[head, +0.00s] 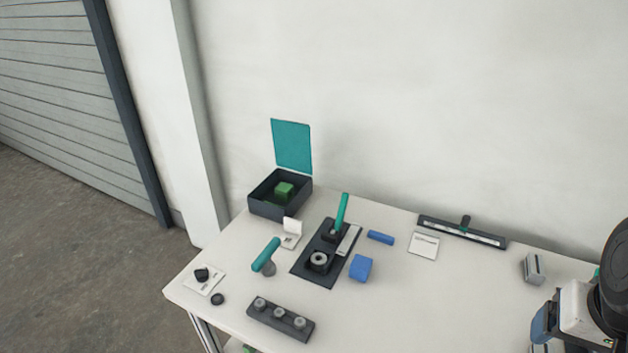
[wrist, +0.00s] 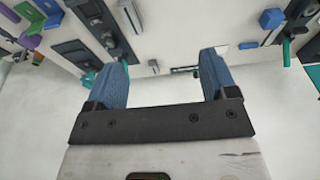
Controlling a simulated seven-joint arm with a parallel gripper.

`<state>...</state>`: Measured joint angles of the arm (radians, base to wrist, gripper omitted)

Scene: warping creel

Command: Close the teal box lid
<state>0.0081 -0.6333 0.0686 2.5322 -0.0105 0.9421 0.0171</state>
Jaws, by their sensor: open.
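The teal lid (head: 291,146) stands raised, roughly upright, at the back edge of the dark box (head: 265,210) at the far left of the table. The box is open upward and a green block (head: 284,190) lies inside. My gripper (head: 541,322) is at the right edge of the head view, far from the box. In the wrist view its two blue fingers (wrist: 166,64) are apart with nothing between them. Part of the teal lid (wrist: 315,76) shows at the right edge of the wrist view.
A dark fixture with an upright teal cylinder (head: 342,211) stands right of the box. A lying teal cylinder (head: 265,254), a blue block (head: 361,267) and a blue cylinder (head: 380,237) are nearby. A dark rail (head: 462,232) lies along the back.

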